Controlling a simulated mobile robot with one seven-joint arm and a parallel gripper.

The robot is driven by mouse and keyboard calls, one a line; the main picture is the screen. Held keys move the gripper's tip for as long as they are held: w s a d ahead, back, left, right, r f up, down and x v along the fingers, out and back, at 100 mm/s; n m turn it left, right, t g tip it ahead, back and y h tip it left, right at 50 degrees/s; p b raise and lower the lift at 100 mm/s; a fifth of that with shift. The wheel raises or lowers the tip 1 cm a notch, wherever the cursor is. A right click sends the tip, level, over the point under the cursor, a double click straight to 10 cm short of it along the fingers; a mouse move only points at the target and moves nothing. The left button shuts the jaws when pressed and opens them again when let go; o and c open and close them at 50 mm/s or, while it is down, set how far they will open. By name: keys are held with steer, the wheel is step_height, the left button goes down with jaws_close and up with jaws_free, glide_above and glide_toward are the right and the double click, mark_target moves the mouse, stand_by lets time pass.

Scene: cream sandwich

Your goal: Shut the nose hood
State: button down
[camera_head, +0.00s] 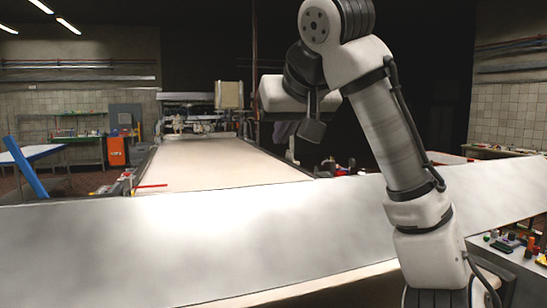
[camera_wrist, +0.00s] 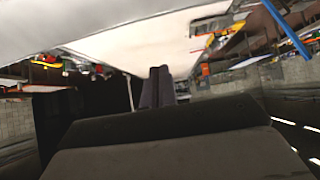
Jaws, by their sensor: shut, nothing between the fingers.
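A long, pale, glossy panel (camera_head: 200,240), which looks like the nose hood, spans the near end of the conveyor in the head view. Its broad face is turned toward me, and my arm hides part of its right side. I cannot tell how far it is tilted. It seems to be the pale surface (camera_wrist: 60,22) at the top left of the upside-down wrist view. My gripper (camera_head: 312,130) is raised above and beyond the panel's upper edge, seemingly apart from it. In the wrist view its fingers (camera_wrist: 158,85) are together with nothing between them.
A long cream conveyor belt (camera_head: 215,162) runs away behind the panel. A bench with small coloured items (camera_head: 520,247) is at the right. The air around the gripper looks clear.

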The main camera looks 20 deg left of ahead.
mark_target(276, 184)
steer(key=p+x, duration=0.3)
steer(key=x, duration=0.6)
steer(key=shift+w+f, duration=0.1)
steer(key=shift+s+d+f+p, duration=0.2)
steer(key=shift+s+d+f, duration=0.2)
steer(key=shift+s, duration=0.1)
steer(key=shift+s+d+f+p, duration=0.2)
steer(key=shift+s+d+f, duration=0.15)
steer(key=shift+s, duration=0.2)
steer(key=shift+s+d+f, duration=0.15)
steer(key=shift+s+f, duration=0.25)
steer(key=shift+f, duration=0.1)
